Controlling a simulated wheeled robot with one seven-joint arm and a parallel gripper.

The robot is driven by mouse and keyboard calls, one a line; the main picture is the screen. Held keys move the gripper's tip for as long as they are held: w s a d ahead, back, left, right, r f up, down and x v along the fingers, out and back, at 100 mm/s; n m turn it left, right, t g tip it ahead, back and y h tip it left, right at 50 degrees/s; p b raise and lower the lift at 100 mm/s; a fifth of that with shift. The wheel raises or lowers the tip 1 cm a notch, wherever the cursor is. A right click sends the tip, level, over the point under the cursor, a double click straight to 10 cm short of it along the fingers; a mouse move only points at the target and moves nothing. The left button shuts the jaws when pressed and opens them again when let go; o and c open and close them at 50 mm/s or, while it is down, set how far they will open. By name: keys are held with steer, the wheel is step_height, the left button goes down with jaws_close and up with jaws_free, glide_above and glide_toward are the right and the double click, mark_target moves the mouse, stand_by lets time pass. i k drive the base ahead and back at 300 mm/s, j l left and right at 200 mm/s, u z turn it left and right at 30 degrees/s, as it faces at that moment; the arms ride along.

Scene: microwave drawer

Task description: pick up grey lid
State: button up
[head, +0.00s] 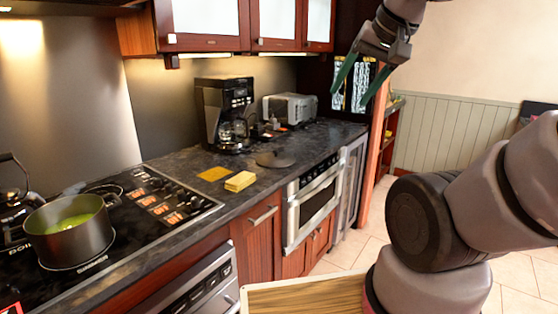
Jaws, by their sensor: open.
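The grey lid (275,159) lies on the dark countertop (320,142), a flat dark disc with a small knob on top. It is right of the coffee maker and close to the counter's front edge, above the microwave drawer. My gripper (352,90) hangs in the air at the upper right, with its two greenish fingers apart and pointing down and left. It is open and empty, well above and to the right of the lid. Nothing hides the lid.
A coffee maker (225,112) and a toaster (290,108) stand behind the lid. A yellow sponge-like block (240,181) lies left of it. A pot (70,230) sits on the stove at the left. Wall cabinets (235,25) overhang the counter. The microwave drawer (312,203) is shut.

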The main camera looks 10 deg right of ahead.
mark_target(274, 159)
steer(key=u, duration=1.6)
steer(key=l, duration=0.55)
steer(key=i+l+z, duration=0.1)
steer(key=l, duration=0.4)
steer(key=i+l, duration=0.1)
steer(key=l, duration=0.45)
steer(key=i+l, duration=0.1)
steer(key=l, duration=0.4)
steer(key=l+z, duration=0.1)
steer(key=l, duration=0.45)
steer(key=i, duration=0.05)
